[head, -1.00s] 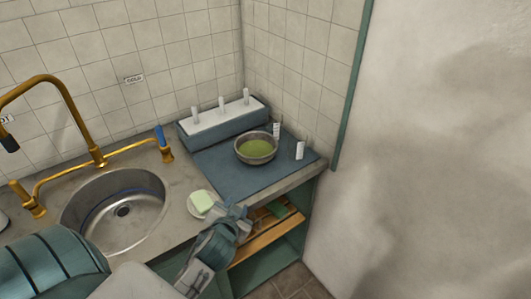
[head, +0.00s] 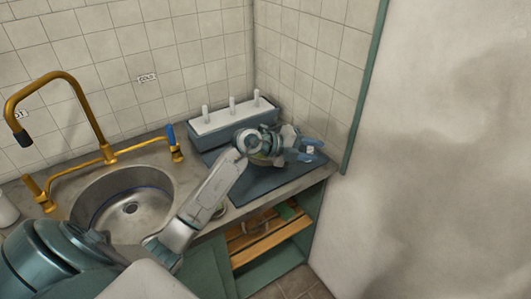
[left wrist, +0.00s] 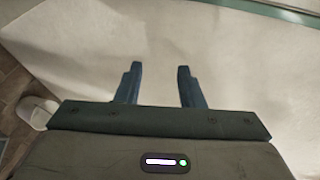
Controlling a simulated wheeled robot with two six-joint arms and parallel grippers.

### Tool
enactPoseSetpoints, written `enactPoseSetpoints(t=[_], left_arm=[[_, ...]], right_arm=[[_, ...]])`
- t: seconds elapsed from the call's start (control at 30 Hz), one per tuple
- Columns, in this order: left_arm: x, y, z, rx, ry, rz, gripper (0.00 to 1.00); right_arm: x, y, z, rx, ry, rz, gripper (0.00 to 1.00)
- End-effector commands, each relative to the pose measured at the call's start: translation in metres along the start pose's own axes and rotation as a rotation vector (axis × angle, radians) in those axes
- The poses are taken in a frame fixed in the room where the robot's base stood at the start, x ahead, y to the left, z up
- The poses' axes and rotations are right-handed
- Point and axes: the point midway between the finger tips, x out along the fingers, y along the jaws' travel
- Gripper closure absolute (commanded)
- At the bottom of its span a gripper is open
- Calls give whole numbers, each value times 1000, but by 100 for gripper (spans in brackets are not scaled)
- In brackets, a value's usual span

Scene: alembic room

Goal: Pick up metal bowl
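The metal bowl (head: 261,161) sits on the dark blue mat at the back right of the counter, mostly hidden behind my left wrist and gripper. The bowl cannot be made out in that view. My right gripper is not in view.
A blue-grey box with a white top and upright pegs (head: 232,118) stands behind the mat (head: 250,192). A sink (head: 125,205) with a brass tap (head: 75,105) is to the left. The pale wall (head: 440,150) is close on the right. A slatted shelf (head: 265,238) lies below the counter.

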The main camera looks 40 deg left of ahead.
Motion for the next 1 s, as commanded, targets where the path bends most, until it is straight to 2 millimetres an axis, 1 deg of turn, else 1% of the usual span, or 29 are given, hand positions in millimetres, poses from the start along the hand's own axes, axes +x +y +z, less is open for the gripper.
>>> enactPoseSetpoints(t=[0.03,0.07,0.1,0.17,0.2,0.27,0.3,0.4,0.5,0.6,0.63,0.77,1.0], left_arm=[[-3,8,17,12,-16,116,65],[-7,16,27,12,-29,191,65],[-13,25,41,6,-50,291,65],[-27,37,62,-15,-93,440,65],[-40,44,75,-37,-128,536,65],[-60,52,94,-80,-186,671,65],[-75,55,105,-113,-225,753,65],[-109,60,124,-197,-318,919,65],[-134,61,134,-267,-387,1026,65],[-148,61,138,-308,-426,1082,65],[-150,62,139,-315,-431,1090,65],[-150,68,140,-321,-437,1099,65],[-139,92,144,-318,-435,1097,65]], right_arm=[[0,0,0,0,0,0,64],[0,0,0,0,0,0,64],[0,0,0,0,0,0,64],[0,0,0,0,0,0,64],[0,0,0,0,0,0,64],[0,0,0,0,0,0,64],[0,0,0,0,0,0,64],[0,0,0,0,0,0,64],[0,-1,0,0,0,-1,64],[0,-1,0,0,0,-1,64],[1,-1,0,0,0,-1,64],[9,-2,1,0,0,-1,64],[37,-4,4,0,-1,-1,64]])
